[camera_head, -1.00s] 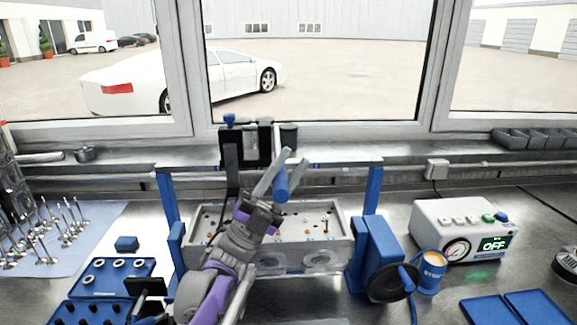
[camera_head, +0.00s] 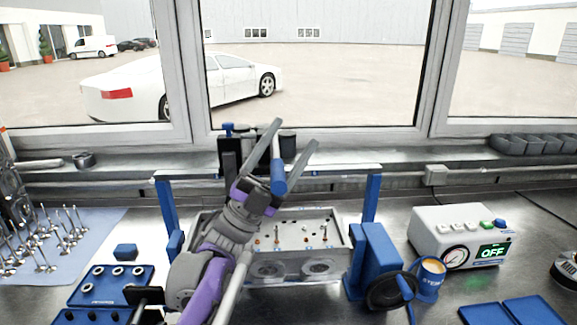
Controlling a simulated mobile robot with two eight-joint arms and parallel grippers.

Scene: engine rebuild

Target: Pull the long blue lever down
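The long blue lever (camera_head: 279,177) shows its blue grip and a short grey rod above it, over the back of the engine block stand near the middle of the view. My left gripper (camera_head: 296,131) reaches up from the lower left. Its two long grey fingers are spread apart, and the blue grip shows between them. Gaps are visible beside the grip, so the fingers look open around it; I cannot tell whether either one touches it. My gripper's palm and wrist hide the lower part of the lever. My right gripper is not in view.
Below the lever is a grey engine head (camera_head: 320,238) in a blue frame (camera_head: 372,200). To the right are a blue mug (camera_head: 430,280) and a white control box (camera_head: 450,230) reading OFF. Blue trays (camera_head: 110,285) and several valves (camera_head: 40,240) lie at left.

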